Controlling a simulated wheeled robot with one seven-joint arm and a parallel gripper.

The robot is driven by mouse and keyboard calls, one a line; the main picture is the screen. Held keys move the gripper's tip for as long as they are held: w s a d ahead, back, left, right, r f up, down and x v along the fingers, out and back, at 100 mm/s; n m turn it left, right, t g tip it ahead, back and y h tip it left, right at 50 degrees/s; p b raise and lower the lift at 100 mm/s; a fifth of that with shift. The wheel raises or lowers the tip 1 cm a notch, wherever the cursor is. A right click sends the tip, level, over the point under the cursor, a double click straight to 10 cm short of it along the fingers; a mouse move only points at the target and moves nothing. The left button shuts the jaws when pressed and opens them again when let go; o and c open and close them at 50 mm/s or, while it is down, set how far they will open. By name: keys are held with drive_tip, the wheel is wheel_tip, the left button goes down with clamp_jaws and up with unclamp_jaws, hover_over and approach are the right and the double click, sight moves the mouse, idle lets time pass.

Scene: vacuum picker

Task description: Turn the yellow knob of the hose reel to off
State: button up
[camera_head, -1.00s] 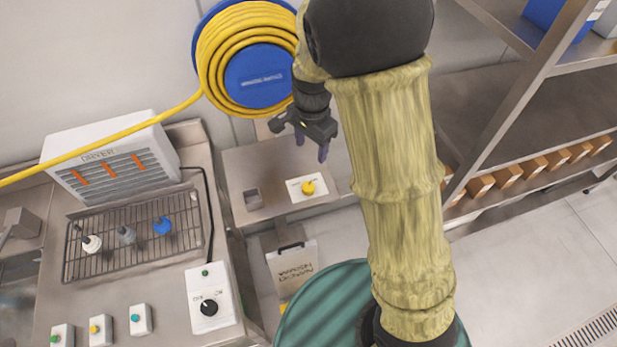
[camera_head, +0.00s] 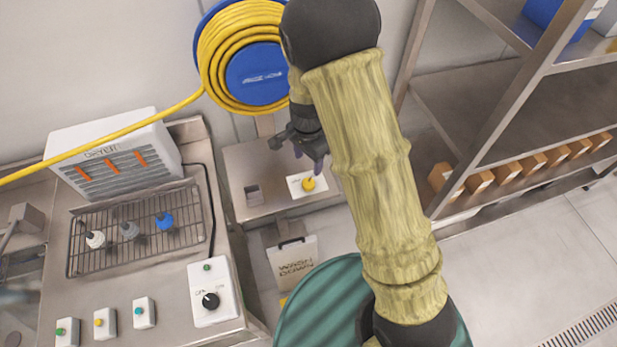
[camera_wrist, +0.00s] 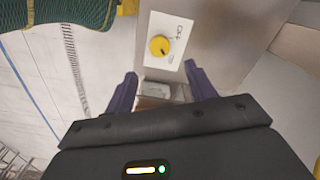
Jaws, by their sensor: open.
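The yellow knob (camera_head: 309,184) sits on a white plate (camera_head: 296,186) on the small steel shelf below the hose reel. My gripper (camera_head: 308,160) hangs above the shelf, just beyond the knob in the head view. In the wrist view its two purple fingers (camera_wrist: 162,82) are apart, with nothing between them. The knob lies ahead of the fingertips, untouched. The hose reel (camera_head: 257,75) is blue with yellow hose.
A square recess (camera_head: 254,195) is in the shelf left of the knob. A white dryer (camera_head: 110,155), a wire rack (camera_head: 140,240) and a black dial box (camera_head: 211,292) stand on the left counter. A steel rack (camera_head: 500,100) with brown boxes stands right.

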sight(308, 182)
wheel_tip(308, 182, down, 10)
drive_tip(key=shift+p, duration=0.8)
drive_tip(key=c, duration=1)
